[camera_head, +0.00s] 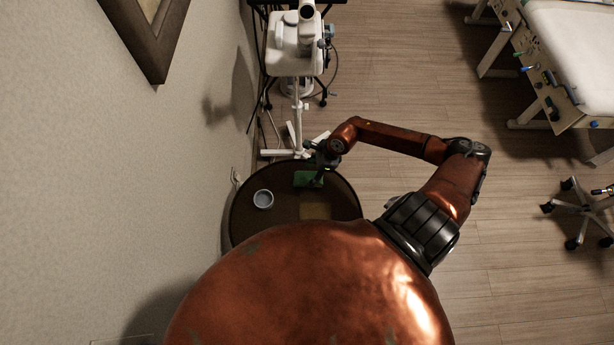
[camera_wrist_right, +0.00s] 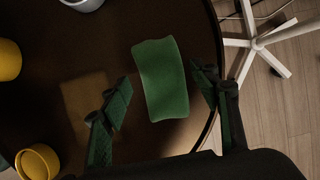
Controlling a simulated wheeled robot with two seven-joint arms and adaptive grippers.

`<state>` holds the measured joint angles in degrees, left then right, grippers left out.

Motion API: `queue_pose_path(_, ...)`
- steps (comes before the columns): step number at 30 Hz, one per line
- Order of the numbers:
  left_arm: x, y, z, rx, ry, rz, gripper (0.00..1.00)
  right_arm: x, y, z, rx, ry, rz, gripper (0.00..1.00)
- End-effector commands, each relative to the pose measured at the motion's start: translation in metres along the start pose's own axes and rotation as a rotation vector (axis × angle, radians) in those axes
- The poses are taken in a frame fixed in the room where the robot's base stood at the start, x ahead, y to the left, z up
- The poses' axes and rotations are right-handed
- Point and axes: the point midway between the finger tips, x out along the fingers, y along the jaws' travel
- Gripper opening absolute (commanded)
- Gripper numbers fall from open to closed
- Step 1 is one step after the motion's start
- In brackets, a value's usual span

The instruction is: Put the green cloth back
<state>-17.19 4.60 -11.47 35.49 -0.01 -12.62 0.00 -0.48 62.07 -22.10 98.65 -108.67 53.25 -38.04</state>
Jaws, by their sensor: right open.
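The green cloth (camera_head: 308,179) lies on a dark round table (camera_head: 243,225) near its far edge. In the right wrist view the green cloth (camera_wrist_right: 162,80) is a slightly wavy rectangle on the dark table top (camera_wrist_right: 110,40). My right gripper (camera_head: 318,174) is over the cloth in the head view. In the right wrist view my right gripper (camera_wrist_right: 165,95) is open, with one finger on each side of the cloth and gaps between; nothing is held. Its height above the cloth is hard to judge. My left gripper is not in view.
A light cup (camera_head: 263,199) stands left on the table, and a tan square patch (camera_head: 315,211) lies nearer me. Yellow round containers (camera_wrist_right: 38,162) show in the wrist view. A white wheeled stand (camera_head: 297,95) is just beyond the table; the wall is close on the left.

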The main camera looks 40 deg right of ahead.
Motion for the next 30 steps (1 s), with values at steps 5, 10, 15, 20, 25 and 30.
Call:
queue_pose_path(5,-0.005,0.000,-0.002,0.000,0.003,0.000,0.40,-0.042,0.000,-0.001,-0.003,0.004,-0.002,0.56)
queue_pose_path(10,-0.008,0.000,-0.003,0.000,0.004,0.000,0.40,-0.069,0.000,-0.001,-0.001,0.004,-0.001,0.56)
queue_pose_path(15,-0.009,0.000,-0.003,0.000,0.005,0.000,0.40,-0.082,0.000,-0.001,0.000,0.002,0.000,0.56)
queue_pose_path(20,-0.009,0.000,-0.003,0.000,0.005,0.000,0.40,-0.084,0.000,0.000,0.001,0.001,0.001,0.56)
queue_pose_path(25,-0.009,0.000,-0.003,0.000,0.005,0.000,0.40,-0.084,0.000,0.000,0.001,0.001,0.000,0.56)
queue_pose_path(30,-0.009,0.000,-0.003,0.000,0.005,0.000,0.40,-0.084,0.000,0.000,0.001,0.001,0.000,0.56)
